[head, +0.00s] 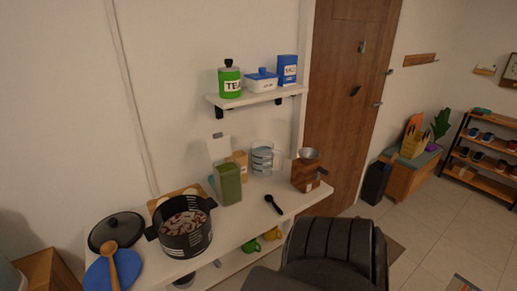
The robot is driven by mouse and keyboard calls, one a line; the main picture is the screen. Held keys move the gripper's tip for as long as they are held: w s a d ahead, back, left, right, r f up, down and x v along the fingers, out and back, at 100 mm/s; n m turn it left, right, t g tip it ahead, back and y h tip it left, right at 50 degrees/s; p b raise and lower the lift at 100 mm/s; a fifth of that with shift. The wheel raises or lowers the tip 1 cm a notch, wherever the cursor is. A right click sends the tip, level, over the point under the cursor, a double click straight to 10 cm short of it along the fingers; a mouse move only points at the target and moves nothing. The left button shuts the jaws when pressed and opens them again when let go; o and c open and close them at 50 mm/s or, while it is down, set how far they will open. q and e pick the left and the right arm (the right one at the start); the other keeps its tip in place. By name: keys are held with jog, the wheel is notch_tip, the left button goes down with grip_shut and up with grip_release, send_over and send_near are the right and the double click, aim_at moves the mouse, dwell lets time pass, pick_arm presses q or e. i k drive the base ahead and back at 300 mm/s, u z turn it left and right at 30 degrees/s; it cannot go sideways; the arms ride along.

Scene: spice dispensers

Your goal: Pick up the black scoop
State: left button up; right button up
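The black scoop (273,204) lies on the white table (240,218) near its front edge, right of the pot and in front of the clear jar. Its rounded end points to the back left and its handle to the front right. Nothing covers it. Neither of my grippers shows in the head view.
Around it stand a pot of beans (184,243), a green container (229,185), a clear stacked jar (262,158) and a wooden grinder (306,172). The tabletop beside the scoop is clear.

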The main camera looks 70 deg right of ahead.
aim_at(268, 198)
jog(key=z, duration=0.7)
jog(key=i, duration=0.9)
jog(key=z, duration=0.9)
